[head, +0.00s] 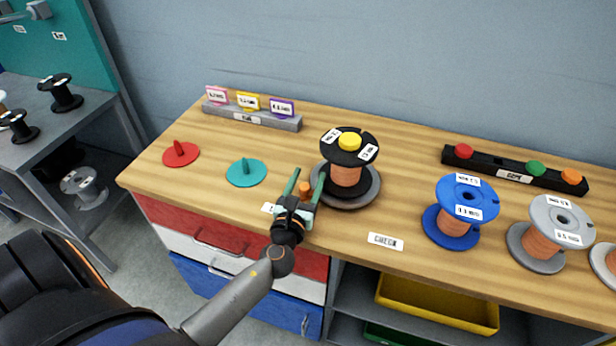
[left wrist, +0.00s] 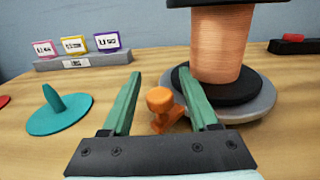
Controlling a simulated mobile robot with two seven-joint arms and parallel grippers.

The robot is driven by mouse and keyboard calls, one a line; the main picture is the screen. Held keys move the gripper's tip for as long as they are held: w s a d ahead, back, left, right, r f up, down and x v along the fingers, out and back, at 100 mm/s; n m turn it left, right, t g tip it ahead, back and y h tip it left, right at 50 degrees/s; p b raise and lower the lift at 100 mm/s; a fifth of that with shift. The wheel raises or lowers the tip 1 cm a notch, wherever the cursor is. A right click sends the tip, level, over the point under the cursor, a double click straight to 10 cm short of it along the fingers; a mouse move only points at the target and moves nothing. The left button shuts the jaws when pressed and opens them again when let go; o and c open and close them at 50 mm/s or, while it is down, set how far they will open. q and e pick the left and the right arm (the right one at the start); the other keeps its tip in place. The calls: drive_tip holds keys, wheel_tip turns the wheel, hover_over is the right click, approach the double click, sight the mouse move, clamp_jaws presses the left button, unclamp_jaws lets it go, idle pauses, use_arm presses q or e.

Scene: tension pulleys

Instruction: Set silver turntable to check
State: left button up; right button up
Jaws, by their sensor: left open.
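The silver turntable (head: 372,190) is a grey disc on the wooden bench, with an orange handle (head: 305,189) on its left side. In the left wrist view the turntable (left wrist: 262,104) shows at right and the handle (left wrist: 160,100) near the middle. A black spool (head: 346,160) with copper wire and a yellow cap stands on the disc. My left gripper (head: 306,177) is open, its green fingers on either side of the handle, with visible gaps. A white CHECK label (head: 385,241) lies on the bench front, right of the handle. My right gripper is out of view.
A second label (head: 268,208) is partly hidden by my left gripper. Teal (head: 246,173) and red (head: 181,154) discs lie to the left. Blue (head: 460,212) and grey (head: 545,235) spools stand to the right. A tag rack (head: 250,117) and a black cap rack (head: 510,172) stand behind.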

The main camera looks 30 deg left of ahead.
use_arm(q)
drive_tip(key=shift+w+a, duration=0.1)
drive_tip(key=shift+w, duration=0.15)
clamp_jaws()
idle(0.4)
idle(0.9)
